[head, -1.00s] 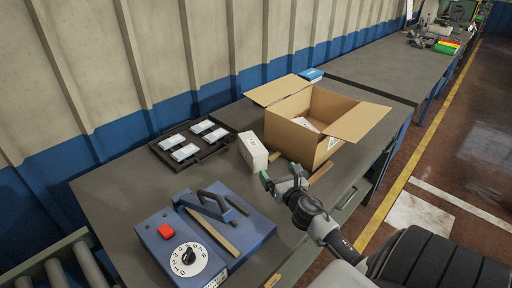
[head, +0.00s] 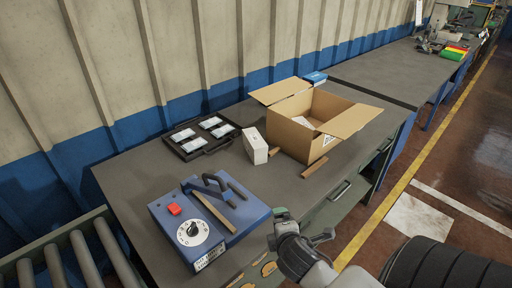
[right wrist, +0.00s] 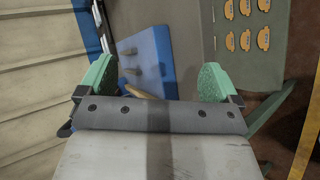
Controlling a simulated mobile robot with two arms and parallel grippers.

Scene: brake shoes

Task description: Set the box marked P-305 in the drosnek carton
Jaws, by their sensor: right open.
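An open brown cardboard carton (head: 290,141) stands on the bench with its flaps spread; a white item (head: 303,122) lies inside. A white box (head: 254,147) stands upright on the bench just left of the carton, apart from my gripper; its marking is too small to read. A black tray (head: 205,151) behind it holds several flat white packs (head: 183,135). My right gripper (head: 304,227) is open and empty by the bench's front edge, right of the blue machine. Its green fingers spread wide in the right wrist view (right wrist: 155,80). My left gripper is not in view.
The blue machine (head: 236,226) with a red button, dial and raised handles stands at the front left. Wooden strips (head: 314,167) lie by the carton. Several orange pieces (right wrist: 245,8) show below the bench edge. A blue box (head: 315,77) stands behind the carton.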

